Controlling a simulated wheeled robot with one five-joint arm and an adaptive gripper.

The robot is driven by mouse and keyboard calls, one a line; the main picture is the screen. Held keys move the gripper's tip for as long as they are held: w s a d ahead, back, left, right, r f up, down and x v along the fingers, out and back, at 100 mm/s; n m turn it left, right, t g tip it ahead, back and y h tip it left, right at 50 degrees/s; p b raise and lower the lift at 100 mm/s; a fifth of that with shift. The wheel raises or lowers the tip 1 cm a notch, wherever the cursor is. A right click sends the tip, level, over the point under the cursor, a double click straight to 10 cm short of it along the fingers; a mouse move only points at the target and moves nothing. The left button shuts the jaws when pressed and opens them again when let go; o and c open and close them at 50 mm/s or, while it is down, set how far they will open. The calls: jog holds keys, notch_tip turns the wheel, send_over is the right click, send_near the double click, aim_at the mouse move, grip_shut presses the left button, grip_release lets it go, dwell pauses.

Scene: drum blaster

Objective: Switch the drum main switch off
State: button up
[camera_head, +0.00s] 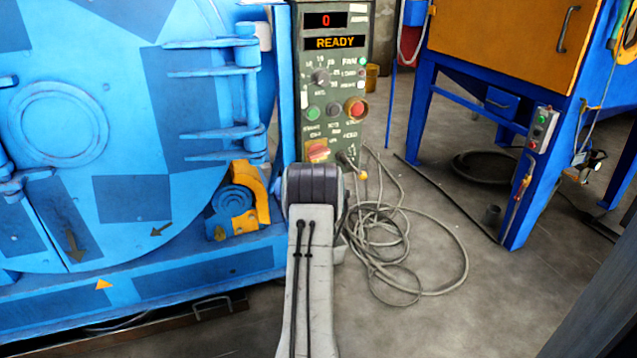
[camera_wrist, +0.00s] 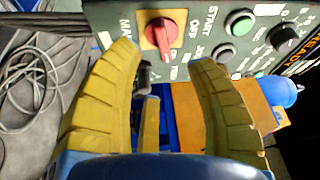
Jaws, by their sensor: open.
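The control panel (camera_head: 335,100) is a green-grey box with a display reading 0 and READY. The main switch (camera_head: 317,151) is a red handle on a yellow plate at its lower left. In the wrist view the red switch handle (camera_wrist: 161,35) lies along the picture's vertical, with lettering MAIN and OFF near it. My gripper (camera_wrist: 163,55) has yellow ribbed fingers, spread apart and empty. The switch shows beyond and between the fingertips; contact cannot be told. In the head view my arm rises below the panel and hides the fingers.
A red button (camera_head: 355,107), a green button (camera_head: 313,113) and a black knob (camera_head: 320,77) sit above the switch. The blue drum machine (camera_head: 130,100) stands left. Loose cables (camera_head: 420,245) lie on the floor at right, near a blue-framed orange cabinet (camera_head: 515,45).

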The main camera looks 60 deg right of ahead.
aim_at(320, 157)
jog(key=shift+v, duration=1.45)
jog(key=shift+m, duration=0.4)
jog(key=shift+x, duration=5.95)
jog(key=shift+o, duration=0.4)
